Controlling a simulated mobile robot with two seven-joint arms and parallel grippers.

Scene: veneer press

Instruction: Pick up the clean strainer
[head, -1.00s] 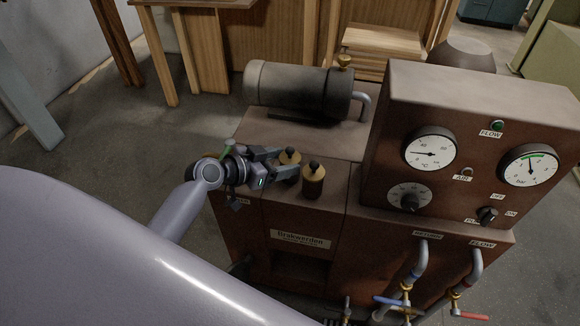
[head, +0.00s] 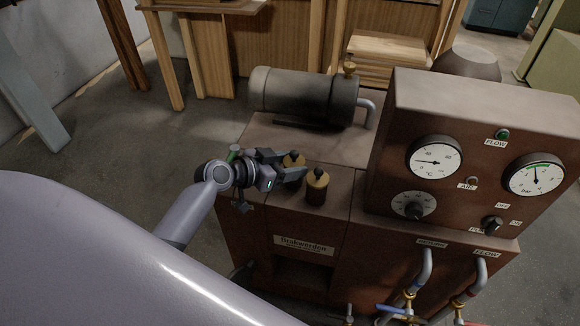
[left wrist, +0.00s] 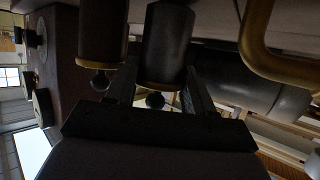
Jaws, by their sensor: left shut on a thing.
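Two strainers with brass caps and black knobs stand close together at the machine's front left. My left gripper (head: 288,172) reaches in from the left and is shut on the farther strainer (head: 293,159). In the left wrist view this strainer (left wrist: 168,45) is between the fingers, upside down in the picture, with a dark grey body. The nearer strainer (head: 317,188) is just to the right, outside the fingers; it looks browner in the left wrist view (left wrist: 101,28). I cannot tell whether the held strainer is clear of the machine top. My right gripper is out of view.
The brown machine's gauge box (head: 470,150) rises to the right. A dark cylindrical tank (head: 305,96) lies behind the strainers, with a bent pipe (head: 367,113). Pipes and valves (head: 410,295) stick out at the front right. The machine top between tank and strainers is clear.

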